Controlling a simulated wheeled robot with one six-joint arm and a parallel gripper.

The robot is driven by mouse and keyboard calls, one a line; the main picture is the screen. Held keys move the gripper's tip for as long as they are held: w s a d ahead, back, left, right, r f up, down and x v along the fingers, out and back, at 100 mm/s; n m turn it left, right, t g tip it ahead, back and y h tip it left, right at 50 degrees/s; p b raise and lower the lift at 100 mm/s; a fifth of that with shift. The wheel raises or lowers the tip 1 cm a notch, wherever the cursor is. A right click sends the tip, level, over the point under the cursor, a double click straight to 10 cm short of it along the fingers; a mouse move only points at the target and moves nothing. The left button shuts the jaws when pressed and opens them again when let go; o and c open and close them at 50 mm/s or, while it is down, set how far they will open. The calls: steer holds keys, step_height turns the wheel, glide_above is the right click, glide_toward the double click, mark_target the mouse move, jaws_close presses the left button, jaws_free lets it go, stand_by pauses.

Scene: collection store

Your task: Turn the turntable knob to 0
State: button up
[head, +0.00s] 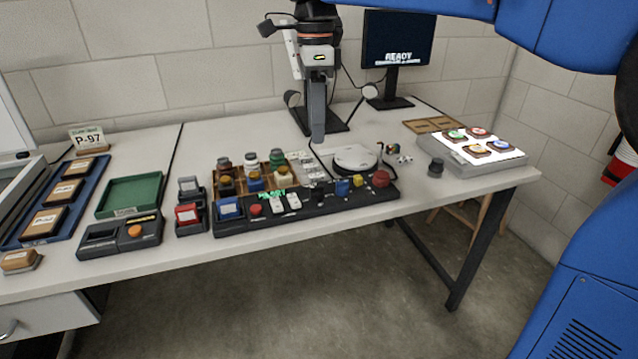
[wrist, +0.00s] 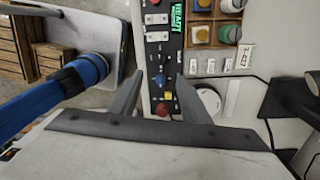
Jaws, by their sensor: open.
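The control panel (head: 300,208) lies along the table's front edge, with a blue knob (head: 342,188) near its right end. The knob also shows in the wrist view (wrist: 162,81), between my fingertips in the picture and farther away than they are. Its pointer setting is too small to read. The white round turntable (head: 355,157) stands just behind the panel; part of a white disc shows in the wrist view (wrist: 209,101). My gripper (head: 318,138) points down above the table behind the panel, open and empty. It also shows in the wrist view (wrist: 160,82), apart from the knob.
A red button (head: 380,179) and a small yellow part sit beside the knob. A compartment tray of coloured jars (head: 250,180) stands behind the panel. A dark jar (head: 435,167) and a lit box with discs (head: 470,155) stand to the right. A monitor (head: 398,40) is at the back.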

mark_target(317, 192)
steer(key=f, duration=1.4)
steer(key=shift+s+f, duration=0.4)
steer(key=c, duration=1)
